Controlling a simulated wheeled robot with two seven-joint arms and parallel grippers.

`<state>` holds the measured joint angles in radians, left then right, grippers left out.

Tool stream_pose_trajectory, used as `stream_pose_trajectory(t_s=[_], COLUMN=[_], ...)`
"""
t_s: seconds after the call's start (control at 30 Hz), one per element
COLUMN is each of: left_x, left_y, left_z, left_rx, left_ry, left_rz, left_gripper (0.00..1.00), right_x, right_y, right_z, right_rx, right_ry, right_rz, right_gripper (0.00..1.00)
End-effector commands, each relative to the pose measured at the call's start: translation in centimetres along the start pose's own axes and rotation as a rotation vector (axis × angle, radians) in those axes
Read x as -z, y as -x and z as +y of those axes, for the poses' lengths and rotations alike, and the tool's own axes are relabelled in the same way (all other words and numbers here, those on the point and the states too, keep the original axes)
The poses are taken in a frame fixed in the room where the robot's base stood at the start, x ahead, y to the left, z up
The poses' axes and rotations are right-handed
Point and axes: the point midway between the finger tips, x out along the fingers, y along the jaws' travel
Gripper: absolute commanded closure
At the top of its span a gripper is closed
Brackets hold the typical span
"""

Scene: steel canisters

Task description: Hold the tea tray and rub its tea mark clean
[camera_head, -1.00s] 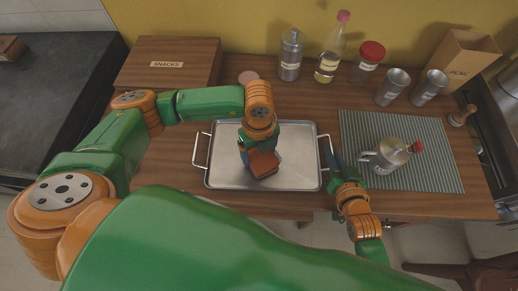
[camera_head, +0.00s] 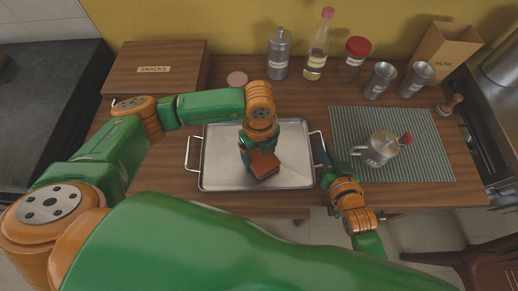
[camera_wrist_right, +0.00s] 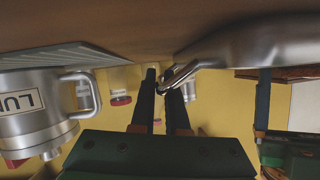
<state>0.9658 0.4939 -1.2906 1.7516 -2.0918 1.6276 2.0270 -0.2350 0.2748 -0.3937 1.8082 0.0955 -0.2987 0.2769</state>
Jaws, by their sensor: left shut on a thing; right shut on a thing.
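The steel tea tray (camera_head: 220,170) lies flat on the wooden counter, with a wire handle at each end. My left gripper (camera_head: 252,150) points down over the tray's middle, shut on a reddish-brown block (camera_head: 265,164) like a sponge or folded cloth. The block is at the tray's surface; whether it presses on it I cannot tell. My right gripper (camera_head: 322,155) is shut on the tray's right handle (camera_wrist_right: 178,76), which shows between its fingers (camera_wrist_right: 162,90) in the right wrist view. No tea mark shows; the left gripper and block hide part of the tray.
A steel pot (camera_head: 380,148) stands on a striped mat (camera_head: 428,165) right of the tray. A canister (camera_head: 279,52), bottle (camera_head: 317,50), red-lidded jar (camera_head: 355,58) and two steel cups (camera_head: 379,80) stand behind. A snacks box (camera_head: 155,70) is at back left.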

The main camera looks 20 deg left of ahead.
Motion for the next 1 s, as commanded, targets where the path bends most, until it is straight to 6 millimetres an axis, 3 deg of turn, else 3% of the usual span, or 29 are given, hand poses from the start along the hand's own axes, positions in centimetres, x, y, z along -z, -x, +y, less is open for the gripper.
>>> stream_pose_trajectory(t_s=[0.33,0.4,1.0], left_x=[-2.3,-2.3,-2.2], left_y=[0.3,2.2,7.5], left_z=[-1.3,-1.3,-1.3], left_rx=[0.001,0.004,0.002], left_ry=[0.001,-0.003,0.0], left_rz=[-0.001,-0.005,-0.003], left_gripper=[0.81,0.81,0.81], right_x=[0.1,0.1,0.0], right_y=[0.0,0.0,0.0], right_z=[0.0,0.0,0.0], right_rx=[0.001,0.001,0.0], right_ry=[0.0,0.0,0.0], right_rz=[0.003,0.002,0.0], right_gripper=[1.0,1.0,1.0])
